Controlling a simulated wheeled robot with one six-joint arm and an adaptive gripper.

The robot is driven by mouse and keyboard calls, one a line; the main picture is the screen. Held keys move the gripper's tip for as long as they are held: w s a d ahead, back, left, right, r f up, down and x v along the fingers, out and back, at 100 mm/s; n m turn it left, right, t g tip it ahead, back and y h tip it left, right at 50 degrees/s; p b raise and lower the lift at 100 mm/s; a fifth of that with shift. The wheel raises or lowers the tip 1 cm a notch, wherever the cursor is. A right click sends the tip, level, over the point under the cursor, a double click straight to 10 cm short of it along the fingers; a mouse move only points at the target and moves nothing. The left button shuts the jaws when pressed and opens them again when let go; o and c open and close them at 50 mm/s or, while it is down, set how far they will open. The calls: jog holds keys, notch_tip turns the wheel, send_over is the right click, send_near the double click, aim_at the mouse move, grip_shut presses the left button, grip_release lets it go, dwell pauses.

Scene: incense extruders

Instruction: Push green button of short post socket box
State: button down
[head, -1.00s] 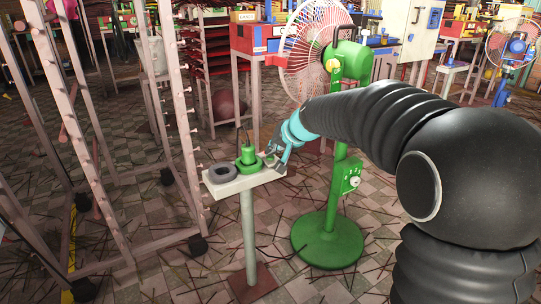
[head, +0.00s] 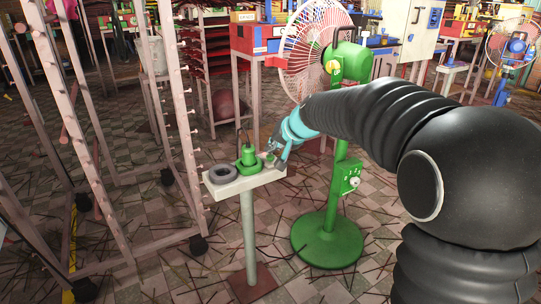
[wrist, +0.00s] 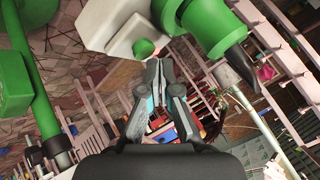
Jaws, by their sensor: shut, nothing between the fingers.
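The short post socket box (head: 225,189) is a pale box on a thin post, with a grey ring and a green plug (head: 249,158) in a green socket on top. In the wrist view the white box (wrist: 105,22) fills the top, with the green plug (wrist: 205,22) to the right. The round green button (wrist: 144,48) is on the box face, just beyond the fingertips. My gripper (head: 273,150) is at the right end of the box, its fingers (wrist: 158,62) shut and empty. The tips look close to the button; I cannot tell whether they touch it.
A green standing fan (head: 327,241) is just right of the post, with its pole behind my arm. A pale metal rack (head: 181,125) on casters stands to the left. Work tables and a red and blue box (head: 258,40) are behind. Tiled floor lies around the post.

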aim_at(272, 157)
jog(key=shift+r+p, duration=1.95)
jog(key=shift+r, duration=0.9)
